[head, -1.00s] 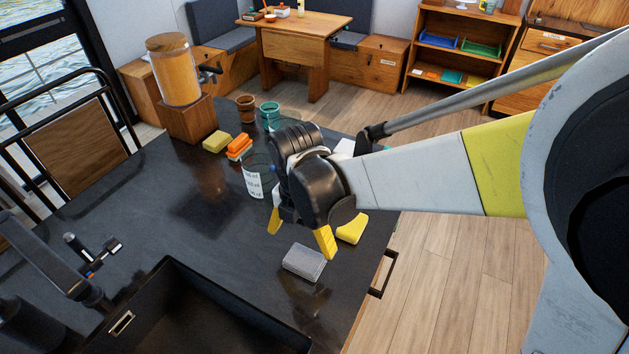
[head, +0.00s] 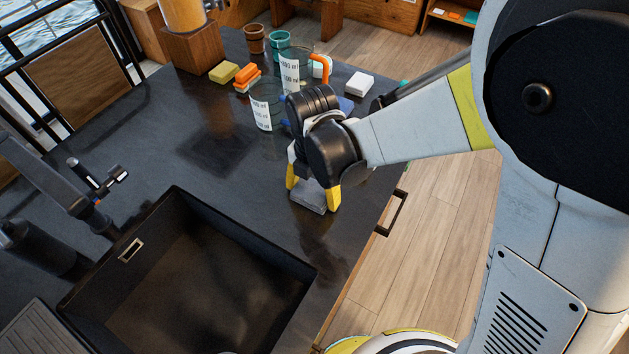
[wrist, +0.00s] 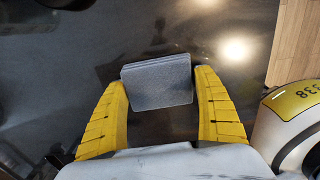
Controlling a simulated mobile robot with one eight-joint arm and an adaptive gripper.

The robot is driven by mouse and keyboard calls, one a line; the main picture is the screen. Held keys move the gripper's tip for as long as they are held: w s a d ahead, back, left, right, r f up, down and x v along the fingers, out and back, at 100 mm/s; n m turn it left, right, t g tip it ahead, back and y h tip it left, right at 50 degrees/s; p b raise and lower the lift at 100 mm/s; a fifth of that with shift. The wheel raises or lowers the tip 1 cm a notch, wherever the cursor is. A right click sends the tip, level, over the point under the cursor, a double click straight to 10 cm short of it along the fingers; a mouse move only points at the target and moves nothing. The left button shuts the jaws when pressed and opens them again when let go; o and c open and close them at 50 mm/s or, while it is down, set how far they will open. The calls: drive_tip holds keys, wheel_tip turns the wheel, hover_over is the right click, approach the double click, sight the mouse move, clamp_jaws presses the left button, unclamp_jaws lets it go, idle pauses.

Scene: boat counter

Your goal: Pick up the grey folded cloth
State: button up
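The grey folded cloth (head: 314,197) lies on the dark counter (head: 215,170), a little beyond the sink and near the counter's right edge. In the wrist view the cloth (wrist: 158,83) shows its flat top and layered far edge. My gripper (head: 314,194) is low over the cloth with its yellow fingers apart, one on each side. In the wrist view my gripper (wrist: 160,100) is open, the cloth between the fingertips. Part of the cloth is hidden by my gripper in the head view.
A black sink (head: 190,285) lies in front, with a tap (head: 95,180) at its left. Behind my gripper stand clear measuring jugs (head: 264,110), an orange-and-white brush (head: 246,79), a yellow sponge (head: 224,72), cups and a white block (head: 359,84). A drawer handle (head: 392,213) sticks out at right.

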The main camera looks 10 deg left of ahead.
sight(313, 191)
drive_tip(key=c, duration=0.5)
drive_tip(key=shift+r+p, duration=0.3)
drive_tip(key=shift+r, duration=0.3)
wheel_tip(313, 191, up, 3)
drive_tip(key=shift+r+p, duration=0.1)
drive_tip(key=shift+p, duration=0.6)
drive_tip(key=d+r+p, duration=0.1)
drive_tip(key=d+r, duration=0.1)
drive_tip(key=d, duration=0.2)
drive_tip(key=d+r+p, duration=0.1)
drive_tip(key=d+r, duration=0.1)
drive_tip(key=d, duration=0.1)
drive_tip(key=d+r+p, duration=0.1)
drive_tip(key=d+r, duration=0.1)
drive_tip(key=d, duration=0.2)
drive_tip(key=shift+d+r, duration=0.3)
drive_tip(key=shift+d, duration=0.05)
